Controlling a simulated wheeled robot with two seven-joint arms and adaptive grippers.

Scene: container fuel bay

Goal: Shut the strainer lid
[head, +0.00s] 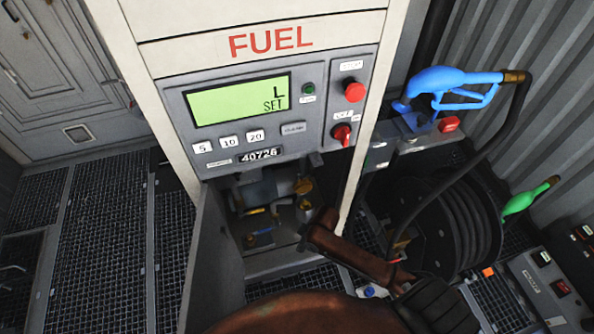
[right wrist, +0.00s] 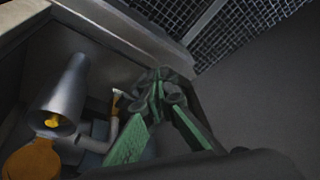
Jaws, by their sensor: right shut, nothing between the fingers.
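The strainer sits among pipework in the open bay under the fuel panel. A brass-coloured round disc, which looks like the strainer lid (head: 303,186), shows there in the head view. In the right wrist view an orange-brown disc (right wrist: 30,160) lies at the lower left, beside a grey tapered cylinder (right wrist: 63,98) with a yellow knob. I cannot tell for sure how far the lid is open. My right gripper (head: 308,232) reaches to the bay's front opening. Its green fingers (right wrist: 160,88) are together and empty, apart from the disc. My left gripper is out of view.
The open cabinet door (head: 215,262) stands left of the bay. A hose reel (head: 450,225) and a blue nozzle (head: 445,85) are at right. Grating floor (head: 105,230) lies clear at left. The bay's wall edge (right wrist: 120,38) runs close above the fingers.

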